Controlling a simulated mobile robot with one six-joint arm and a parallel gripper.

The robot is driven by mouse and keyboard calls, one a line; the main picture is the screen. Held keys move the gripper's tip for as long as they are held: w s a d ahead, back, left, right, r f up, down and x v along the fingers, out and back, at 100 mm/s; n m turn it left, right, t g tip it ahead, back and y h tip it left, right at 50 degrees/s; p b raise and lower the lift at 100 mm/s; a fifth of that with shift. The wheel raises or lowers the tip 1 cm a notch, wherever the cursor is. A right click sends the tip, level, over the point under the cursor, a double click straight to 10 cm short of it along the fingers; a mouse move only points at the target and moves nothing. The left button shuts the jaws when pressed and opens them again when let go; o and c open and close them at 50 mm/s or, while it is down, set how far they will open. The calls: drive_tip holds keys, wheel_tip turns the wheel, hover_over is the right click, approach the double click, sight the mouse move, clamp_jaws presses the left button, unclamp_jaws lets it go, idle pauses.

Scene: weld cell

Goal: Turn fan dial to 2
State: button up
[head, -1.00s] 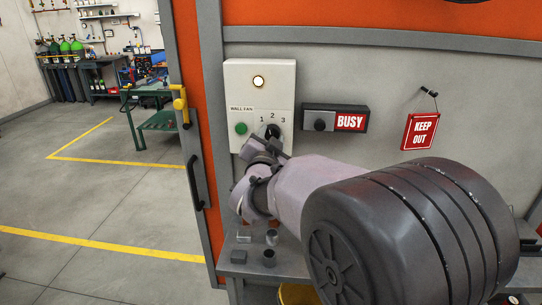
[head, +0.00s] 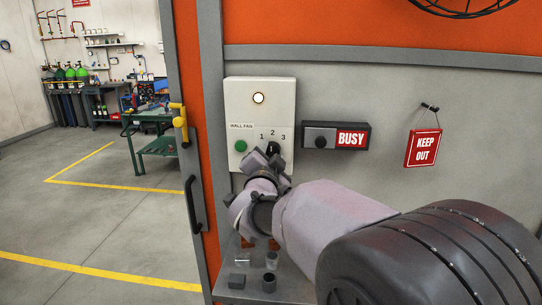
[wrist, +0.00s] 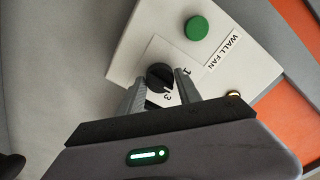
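The white wall fan box (head: 259,103) is on the grey wall, with a lit lamp (head: 258,98), a green button (head: 240,146) and a black dial (head: 273,149) under the numbers 1, 2 and 3. My gripper partly hides the dial in the head view. In the wrist view the dial (wrist: 160,77) lies between the fingertips of my gripper (wrist: 160,82), with a gap on each side. The gripper is open. The 1 and 3 show there; the 2 is hidden or unclear. I cannot tell surely which number the dial points at.
A BUSY sign box (head: 335,136) with its own black knob is right of the fan box. A KEEP OUT sign (head: 423,148) hangs further right. A shelf with small metal blocks (head: 269,282) is below. A door handle (head: 192,205) stands left.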

drive_tip(key=o, duration=0.3)
drive_tip(key=shift+s, duration=0.1)
drive_tip(key=s+p, duration=0.1)
drive_tip(key=s, duration=1.6)
drive_tip(key=shift+a+p, duration=0.3)
drive_tip(key=shift+p, duration=0.1)
drive_tip(key=shift+s, duration=0.1)
drive_tip(key=s+d+f+n+g+y, duration=0.1)
drive_tip(key=s+d+f+g, duration=0.3)
drive_tip(key=s, duration=0.3)
drive_tip(key=s+d+f+n+g, duration=0.2)
drive_tip(key=s+d+f+g, duration=0.2)
drive_tip(key=s+d, duration=0.2)
drive_tip(key=s+d+f+n+g+y, duration=0.1)
drive_tip(key=s+d+f+g, duration=0.3)
drive_tip(key=s, duration=0.6)
drive_tip(key=shift+d+f+n+y, duration=0.3)
drive_tip(key=shift+d+n, duration=0.2)
drive_tip(key=shift+d, duration=0.45)
